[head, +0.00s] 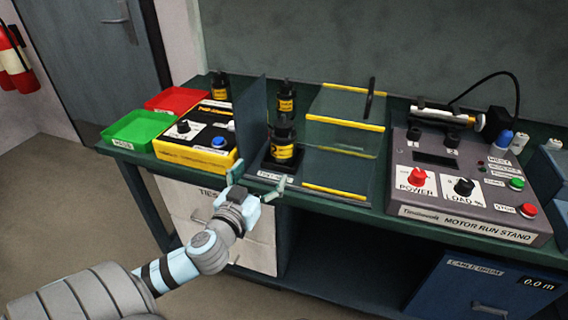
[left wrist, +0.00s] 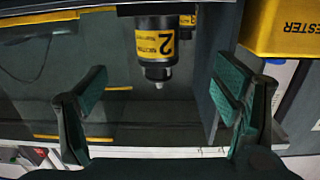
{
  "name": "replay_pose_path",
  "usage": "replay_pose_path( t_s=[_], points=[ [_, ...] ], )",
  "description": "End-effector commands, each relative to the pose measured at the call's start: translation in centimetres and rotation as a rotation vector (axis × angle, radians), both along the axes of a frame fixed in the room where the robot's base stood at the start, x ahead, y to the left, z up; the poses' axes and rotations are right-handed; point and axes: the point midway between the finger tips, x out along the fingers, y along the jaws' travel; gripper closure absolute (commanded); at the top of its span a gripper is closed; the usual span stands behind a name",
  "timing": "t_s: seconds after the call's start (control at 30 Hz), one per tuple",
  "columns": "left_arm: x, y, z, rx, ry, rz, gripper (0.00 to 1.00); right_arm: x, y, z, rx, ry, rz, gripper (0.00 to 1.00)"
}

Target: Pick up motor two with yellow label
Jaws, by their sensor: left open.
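Motor two (head: 284,140) is a black cylinder with a yellow label. It stands upright on a small dark stand near the bench's front edge. In the left wrist view, motor two (left wrist: 157,48) hangs upside down in the picture, with a "2" on its label. My left gripper (head: 260,180) is open and empty, just in front of and below motor two in the head view. In the left wrist view its two fingers (left wrist: 160,100) are spread wide on either side of the motor's line, apart from it. My right gripper is not in view.
Other black motors with yellow labels stand behind (head: 287,98) and at back left (head: 219,86). A dark upright panel (head: 252,118) stands left of motor two. A yellow tester (head: 196,150), green tray (head: 138,127), clear yellow-edged guard (head: 343,138) and motor run stand (head: 440,205) flank it.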

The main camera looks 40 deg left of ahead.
Motion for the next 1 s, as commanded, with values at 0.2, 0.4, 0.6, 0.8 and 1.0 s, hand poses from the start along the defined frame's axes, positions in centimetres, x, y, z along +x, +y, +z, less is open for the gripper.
replay_pose_path(
  t_s=[0.2,0.4,0.6,0.8,1.0],
  points=[
    [4.3,0.7,1.6,-0.015,-0.048,-0.014,0.18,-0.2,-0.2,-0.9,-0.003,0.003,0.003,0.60],
    [8.2,1.9,1.6,-0.014,-0.043,-0.015,0.18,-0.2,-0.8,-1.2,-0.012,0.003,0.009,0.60],
    [10.9,2.9,2.3,-0.015,-0.044,-0.016,0.18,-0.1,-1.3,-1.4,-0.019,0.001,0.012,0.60],
    [13.6,3.7,2.4,-0.015,-0.041,-0.018,0.18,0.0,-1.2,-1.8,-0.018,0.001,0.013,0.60],
    [13.6,3.7,2.4,-0.014,-0.039,-0.018,0.21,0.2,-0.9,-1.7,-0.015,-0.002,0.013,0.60]
  ],
)
